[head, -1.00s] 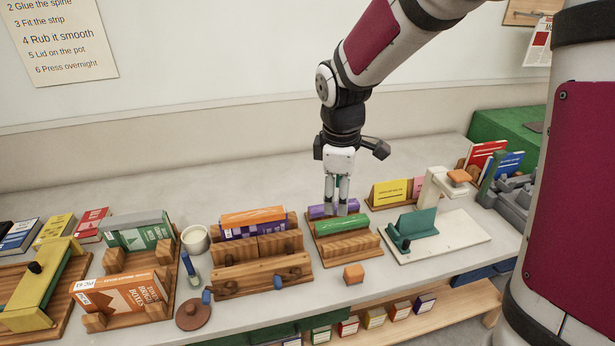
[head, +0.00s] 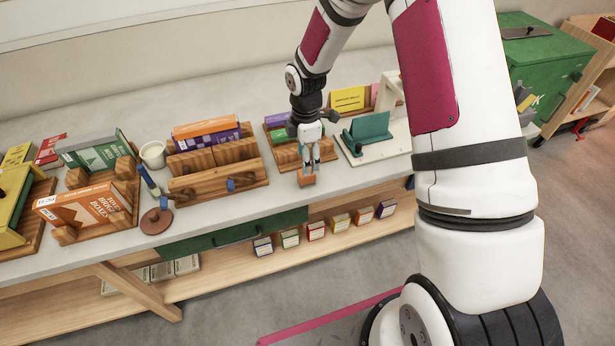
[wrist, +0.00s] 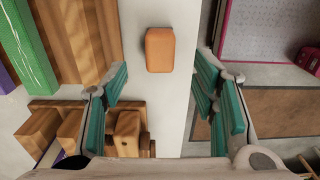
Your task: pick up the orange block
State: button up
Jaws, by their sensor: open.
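The orange block (wrist: 160,50) lies on the pale tabletop near its front edge. In the wrist view it is ahead of the open fingers, roughly centred between them and apart from both. In the head view the block (head: 306,179) shows just below my gripper (head: 311,158), beside the front of a wooden stand. My gripper also shows in the wrist view (wrist: 160,105), with its teal finger pads wide apart and nothing between them. The height of the fingertips over the block is hard to judge.
A wooden rack (head: 218,180) with books stands to the left. A white stand with a teal piece (head: 368,132) is to the right. In the wrist view, green and purple books (wrist: 28,50) lie left of the block. The table's front edge is close by.

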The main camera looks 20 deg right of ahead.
aim_at(306, 177)
jog(key=shift+f+p, duration=0.55)
jog(key=shift+f, duration=2.8)
jog(key=c, duration=1.2)
